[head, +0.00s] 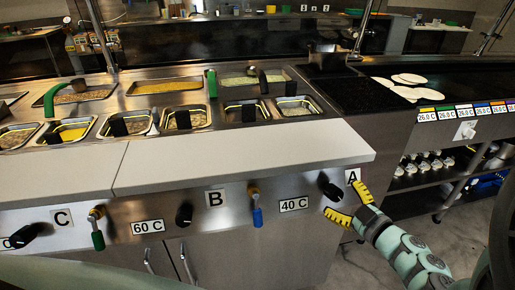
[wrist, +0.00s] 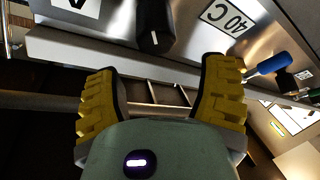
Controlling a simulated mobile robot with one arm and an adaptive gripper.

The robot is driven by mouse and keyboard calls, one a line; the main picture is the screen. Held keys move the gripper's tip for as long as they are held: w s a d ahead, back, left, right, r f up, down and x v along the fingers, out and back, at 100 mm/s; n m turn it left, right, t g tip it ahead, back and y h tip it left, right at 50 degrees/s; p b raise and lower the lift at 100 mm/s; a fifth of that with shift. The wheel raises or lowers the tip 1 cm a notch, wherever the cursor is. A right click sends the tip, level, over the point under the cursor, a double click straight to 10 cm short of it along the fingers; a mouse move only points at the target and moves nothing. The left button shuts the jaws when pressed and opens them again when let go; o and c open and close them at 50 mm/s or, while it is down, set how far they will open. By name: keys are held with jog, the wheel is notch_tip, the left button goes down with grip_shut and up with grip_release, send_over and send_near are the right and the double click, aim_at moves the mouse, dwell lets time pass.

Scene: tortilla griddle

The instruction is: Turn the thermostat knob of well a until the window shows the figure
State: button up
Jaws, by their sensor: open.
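The black thermostat knob of well A (head: 330,187) sits on the steel front panel, between the A label (head: 352,175) and the window (head: 294,204), which reads 40 C. My gripper (head: 349,205) is open, its yellow fingers in front of the panel close to the knob. In the wrist view the knob (wrist: 155,25) shows at the top, beyond and roughly between the two fingertips (wrist: 162,72). The fingers look apart from it, with nothing between them.
A blue-handled valve (head: 257,215) sticks out left of the window. Further left are the B label (head: 215,198), another knob (head: 184,214) and a 60 C window (head: 147,227). The pale counter ledge (head: 245,156) overhangs the panel. Flatbreads (head: 408,78) lie on the griddle at right.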

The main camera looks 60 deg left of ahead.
jog(key=d, duration=0.5)
jog(key=shift+s+d+r+p, duration=0.2)
jog(key=shift+s+p, duration=0.1)
jog(key=shift+p, duration=0.1)
jog(key=m+t+b, duration=0.3)
jog(key=m+t, duration=0.2)
jog(key=m, duration=0.4)
send_near(328, 183)
jog(key=x, duration=0.6)
jog(key=shift+w+a+f, duration=0.1)
jog(key=shift+w+a, duration=0.25)
jog(key=shift+a, duration=0.4)
jog(key=shift+o, duration=0.3)
